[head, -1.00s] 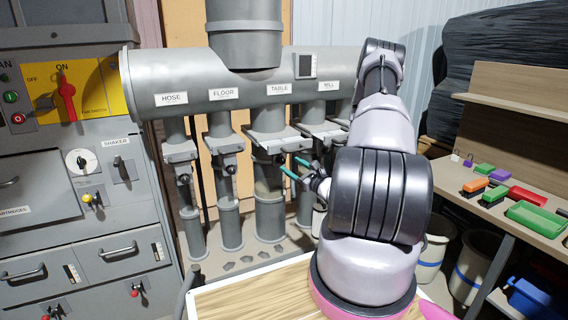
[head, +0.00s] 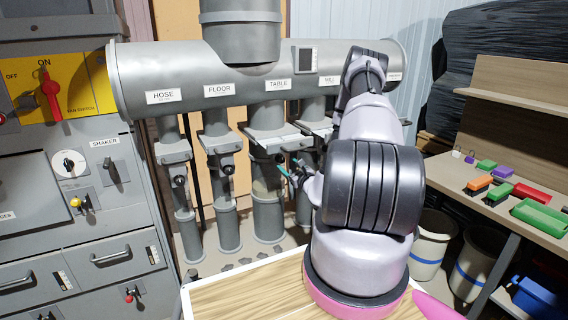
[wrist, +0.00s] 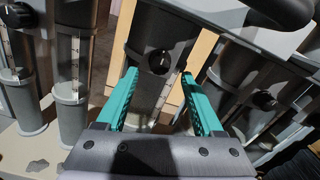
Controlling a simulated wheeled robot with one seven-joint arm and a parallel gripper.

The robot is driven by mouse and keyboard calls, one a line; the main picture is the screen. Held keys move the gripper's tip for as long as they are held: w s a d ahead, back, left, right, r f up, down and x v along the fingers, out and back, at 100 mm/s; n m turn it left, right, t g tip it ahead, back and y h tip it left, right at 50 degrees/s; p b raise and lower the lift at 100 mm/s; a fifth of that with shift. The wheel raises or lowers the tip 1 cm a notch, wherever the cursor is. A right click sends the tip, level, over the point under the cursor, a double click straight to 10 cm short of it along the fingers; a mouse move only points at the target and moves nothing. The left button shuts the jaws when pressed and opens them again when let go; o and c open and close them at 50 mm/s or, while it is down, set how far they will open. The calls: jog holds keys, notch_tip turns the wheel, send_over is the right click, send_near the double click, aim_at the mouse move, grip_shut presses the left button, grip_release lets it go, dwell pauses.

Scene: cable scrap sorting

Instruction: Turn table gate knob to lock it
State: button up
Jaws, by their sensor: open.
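The table gate is on the pipe under the "TABLE" label (head: 278,84). Its small dark round knob (head: 280,158) shows beside my fingertips in the head view. In the wrist view a black knob (wrist: 160,61) with a pale pointer mark sits on a grey pipe, just ahead of and between my two teal fingers. My gripper (wrist: 158,78) is open, with a finger on each side of the knob and nothing held. I cannot tell whether the fingers touch it. My gripper (head: 289,164) also shows small in the head view, partly hidden by my wrist.
Neighbouring gates have similar knobs: the floor gate knob (head: 228,169) on the left, and another knob (wrist: 265,100) on the right in the wrist view. A wooden-topped table (head: 235,291) stands in front. A shelf (head: 520,215) with coloured blocks is at right.

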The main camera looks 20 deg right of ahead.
aim_at(282, 160)
jog(key=shift+w, duration=1.95)
grip_shut()
